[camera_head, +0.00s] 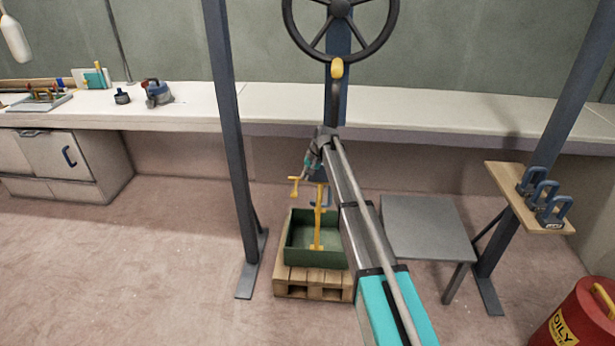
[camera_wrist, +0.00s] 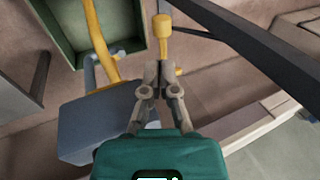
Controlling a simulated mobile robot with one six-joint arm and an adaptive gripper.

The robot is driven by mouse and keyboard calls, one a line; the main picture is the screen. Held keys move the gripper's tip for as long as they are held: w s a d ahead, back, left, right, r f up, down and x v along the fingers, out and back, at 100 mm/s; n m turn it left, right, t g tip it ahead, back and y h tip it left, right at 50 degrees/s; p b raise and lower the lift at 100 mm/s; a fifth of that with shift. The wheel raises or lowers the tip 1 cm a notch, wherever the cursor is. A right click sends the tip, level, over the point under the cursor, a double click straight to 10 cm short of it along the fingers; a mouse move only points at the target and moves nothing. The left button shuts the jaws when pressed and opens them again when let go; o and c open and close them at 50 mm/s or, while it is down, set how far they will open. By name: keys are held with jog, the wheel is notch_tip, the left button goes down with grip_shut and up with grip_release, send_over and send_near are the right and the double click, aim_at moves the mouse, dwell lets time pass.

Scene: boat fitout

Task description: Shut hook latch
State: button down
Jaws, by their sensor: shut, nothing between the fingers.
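The wrist view shows the handle's knob (camera_wrist: 162,24) just beyond my fingertips, and a curved yellow bar (camera_wrist: 97,42) to the left. A blue-grey block (camera_wrist: 95,125) lies left of my fingers. My gripper (camera_wrist: 158,68) is shut and empty, its tips close to the yellow handle; I cannot tell whether they touch. In the head view my gripper (camera_head: 308,172) is small beside the post. I cannot make out a hook latch clearly.
The green bin (camera_head: 298,256) stands on a wooden pallet (camera_head: 300,287). A grey table (camera_head: 425,225) is to the right, a dark upright post (camera_head: 232,130) to the left. A red oily-waste can (camera_head: 580,315) stands front right. The left floor is clear.

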aim_at(296, 193)
jog(key=shift+b+x, duration=3.35)
jog(key=shift+x, duration=0.6)
jog(key=shift+d, duration=0.2)
